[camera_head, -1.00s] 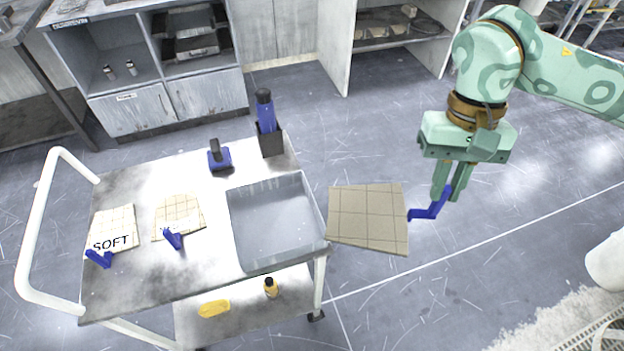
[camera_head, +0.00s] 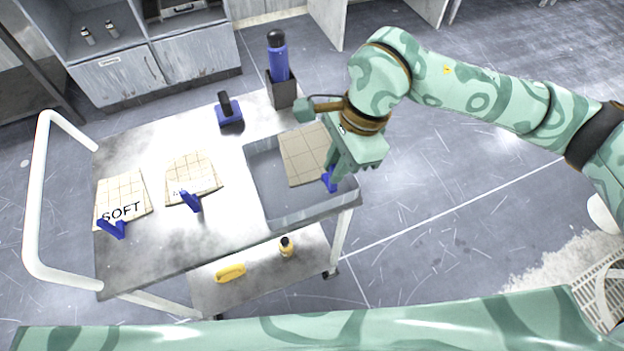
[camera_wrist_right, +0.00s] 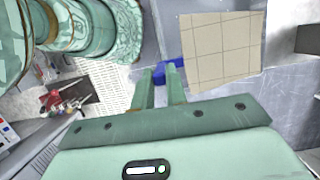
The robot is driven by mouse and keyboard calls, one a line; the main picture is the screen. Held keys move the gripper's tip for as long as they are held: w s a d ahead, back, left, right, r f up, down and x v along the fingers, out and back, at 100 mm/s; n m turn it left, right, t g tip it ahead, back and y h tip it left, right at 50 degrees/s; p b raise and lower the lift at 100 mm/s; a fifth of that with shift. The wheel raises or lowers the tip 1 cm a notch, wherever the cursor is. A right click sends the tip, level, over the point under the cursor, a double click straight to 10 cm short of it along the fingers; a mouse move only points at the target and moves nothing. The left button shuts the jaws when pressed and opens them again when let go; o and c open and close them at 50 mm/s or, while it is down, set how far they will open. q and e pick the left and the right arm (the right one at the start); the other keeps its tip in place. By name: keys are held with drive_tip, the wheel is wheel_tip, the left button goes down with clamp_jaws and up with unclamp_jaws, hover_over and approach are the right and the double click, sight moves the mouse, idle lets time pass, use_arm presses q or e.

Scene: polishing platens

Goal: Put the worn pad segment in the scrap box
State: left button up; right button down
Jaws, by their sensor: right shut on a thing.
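The worn pad segment, a tan square with grid lines (camera_head: 303,155) and a blue tab (camera_head: 329,180), is in my right gripper (camera_head: 334,170). The gripper is shut on the blue tab. In the head view the pad overlaps the inside of the grey scrap box (camera_head: 276,218) on the cart's right end; I cannot tell whether it touches the bottom. In the right wrist view, the pad (camera_wrist_right: 222,50) extends beyond the fingertips (camera_wrist_right: 160,76). My left gripper is out of view.
The cart top (camera_head: 160,245) also holds a pad marked SOFT (camera_head: 122,190), another cream pad (camera_head: 193,165), a blue-based tool (camera_head: 229,112) and a blue bottle in a dark holder (camera_head: 282,92). A yellow item (camera_head: 231,272) and a small bottle (camera_head: 286,246) are on the lower shelf.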

sight(316, 174)
drive_tip(key=a+f, duration=0.1)
drive_tip(key=w+a+f, duration=0.1)
drive_tip(key=f, duration=0.1)
drive_tip(key=a+f, duration=0.1)
drive_tip(key=f, duration=0.1)
drive_tip(key=shift+w+a+b, duration=0.15)
drive_tip(key=shift+w+b, duration=0.1)
drive_tip(key=shift+b, duration=0.15)
drive_tip(key=x, duration=0.3)
drive_tip(key=shift+w+d+f+b, duration=0.2)
drive_tip(key=shift+d+f+b, duration=0.05)
drive_tip(key=shift+d+b, duration=0.05)
drive_tip(key=c, duration=1.4)
unclamp_jaws()
drive_tip(key=shift+f, duration=0.1)
drive_tip(key=s+p+v, duration=0.1)
drive_tip(key=v, duration=1.1)
drive_tip(key=shift+w+p, duration=0.4)
